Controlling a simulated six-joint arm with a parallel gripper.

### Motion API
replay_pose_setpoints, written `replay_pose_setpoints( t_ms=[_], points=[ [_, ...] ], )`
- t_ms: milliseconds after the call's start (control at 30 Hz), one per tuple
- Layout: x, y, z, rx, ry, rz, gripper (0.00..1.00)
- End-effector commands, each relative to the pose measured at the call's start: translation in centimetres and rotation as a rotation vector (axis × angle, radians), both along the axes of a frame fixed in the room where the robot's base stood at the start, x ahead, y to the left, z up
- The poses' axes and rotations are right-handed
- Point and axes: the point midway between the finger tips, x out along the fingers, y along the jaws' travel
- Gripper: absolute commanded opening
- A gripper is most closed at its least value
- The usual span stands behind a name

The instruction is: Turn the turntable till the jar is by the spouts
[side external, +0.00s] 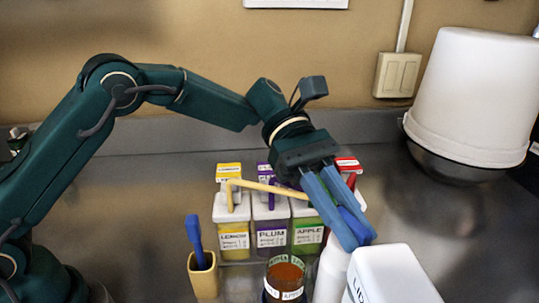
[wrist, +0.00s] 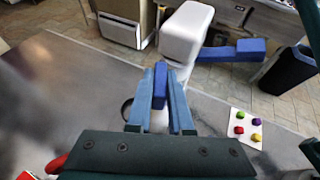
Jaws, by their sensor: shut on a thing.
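My gripper (side external: 360,238) has its long blue fingers shut on a dark blue handle (side external: 351,216). In the wrist view the handle (wrist: 160,84) lies between the fingers (wrist: 161,74). A white upright body (side external: 332,270) stands just below it. A brown-filled jar (side external: 285,275) with labels round it stands left of my gripper, at the bottom edge. Behind it, lemon (side external: 234,237), plum (side external: 271,237) and apple (side external: 307,233) containers stand in a row. A yellow spout (side external: 262,187) and a purple one (side external: 271,190) show above them. I cannot make out the turntable.
A white block (side external: 393,277) with cut-off lettering stands at the lower right. A yellow cup (side external: 203,277) holds a blue-handled tool. The wrist view shows a card with coloured dots (wrist: 243,128).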

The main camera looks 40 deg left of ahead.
Motion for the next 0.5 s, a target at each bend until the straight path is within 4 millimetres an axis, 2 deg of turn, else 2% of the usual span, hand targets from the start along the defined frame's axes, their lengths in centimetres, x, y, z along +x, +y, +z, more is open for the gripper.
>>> replay_pose_setpoints(
  t_ms=[500],
  points=[
    [0.03,0.08,0.03,-0.001,0.001,-0.132,0.00]
  ],
)
